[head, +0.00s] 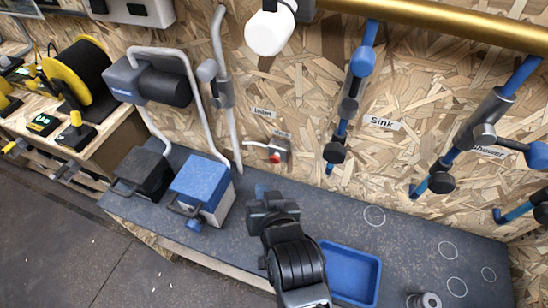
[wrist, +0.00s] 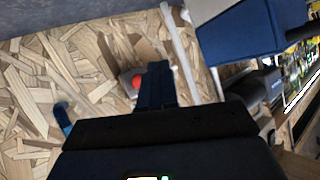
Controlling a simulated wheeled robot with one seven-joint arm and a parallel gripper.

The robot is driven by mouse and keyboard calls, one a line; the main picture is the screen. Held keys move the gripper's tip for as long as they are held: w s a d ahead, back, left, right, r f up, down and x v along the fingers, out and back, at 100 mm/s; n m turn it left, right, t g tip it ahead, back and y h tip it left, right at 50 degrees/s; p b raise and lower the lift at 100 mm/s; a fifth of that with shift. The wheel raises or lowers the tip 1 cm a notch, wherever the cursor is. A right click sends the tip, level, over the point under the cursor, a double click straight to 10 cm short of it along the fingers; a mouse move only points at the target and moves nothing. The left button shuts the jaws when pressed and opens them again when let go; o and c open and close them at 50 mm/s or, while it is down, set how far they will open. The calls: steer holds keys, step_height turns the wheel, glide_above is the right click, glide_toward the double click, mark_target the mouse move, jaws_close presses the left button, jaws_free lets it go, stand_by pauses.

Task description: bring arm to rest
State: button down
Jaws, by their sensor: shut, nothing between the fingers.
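My arm reaches out over the grey bench in the head view. My gripper (head: 264,192) is at its far end, above the bench and in front of the chipboard wall. In the wrist view my gripper (wrist: 155,70) points toward the chipboard wall, its fingers together with nothing between them. A red button on a small grey box (head: 277,150) on the wall is just beyond the gripper in the head view. The red button (wrist: 137,81) also shows beside the fingers in the wrist view. I cannot tell the exact gap between them.
A blue-topped box (head: 203,188) and a dark box (head: 143,173) stand left of my gripper. A blue tray (head: 350,272) lies right of my arm. Blue pipes with valves (head: 350,100) run along the wall. A grey metal cylinder (head: 424,301) stands at the front right.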

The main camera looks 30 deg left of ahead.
stand_by(0.4)
steer(key=s+d+m+t+h, duration=0.1)
steer(key=s+d, duration=0.3)
steer(key=d, duration=0.6)
steer(key=s+d+m+t+h, duration=0.2)
steer(key=s+d, duration=0.1)
steer(key=d, duration=0.6)
steer(key=s+d+m+t+h, duration=0.1)
steer(key=s+d, duration=0.3)
steer(key=d, duration=0.6)
steer(key=s+d+r+m+t+h, duration=0.3)
steer(key=s+d+r+h, duration=0.2)
steer(key=s+d+r, duration=0.8)
step_height(320, 180, up, 2)
steer(key=shift+s+r+m+h, duration=0.1)
steer(key=shift+s+m+h, duration=0.2)
steer(key=shift+s, duration=0.9)
